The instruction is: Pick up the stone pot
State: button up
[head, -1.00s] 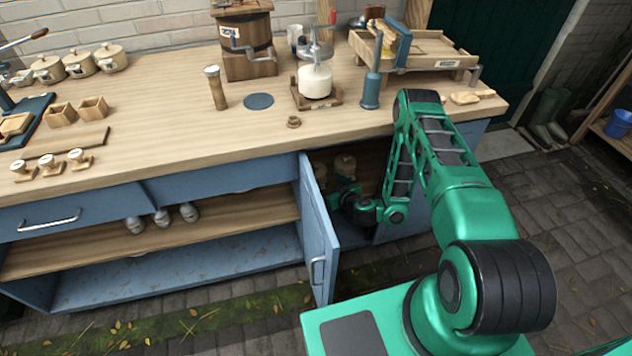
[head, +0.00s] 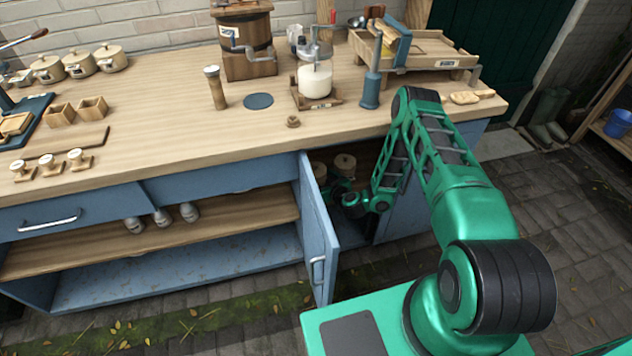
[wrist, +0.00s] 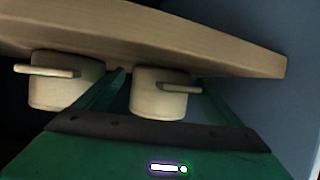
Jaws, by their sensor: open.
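Two pale stone-coloured pots are inside the open cabinet. In the wrist view one pot (wrist: 160,97) with a short side handle lies between the two green fingers of my gripper (wrist: 160,80). The other pot (wrist: 58,92) is to the left, outside the left finger. My gripper is open, and I cannot tell whether either finger touches the pot. The fingertips are hard to make out there.
The blue cabinet door (head: 318,235) stands open just left of my arm. In the wrist view a wooden board (wrist: 150,38) runs across just above the pots, and a dark blue panel (wrist: 300,110) is at the right. The worktop (head: 220,135) overhangs the opening.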

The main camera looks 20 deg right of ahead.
jog(key=c, duration=1.1)
jog(key=shift+r, duration=0.15)
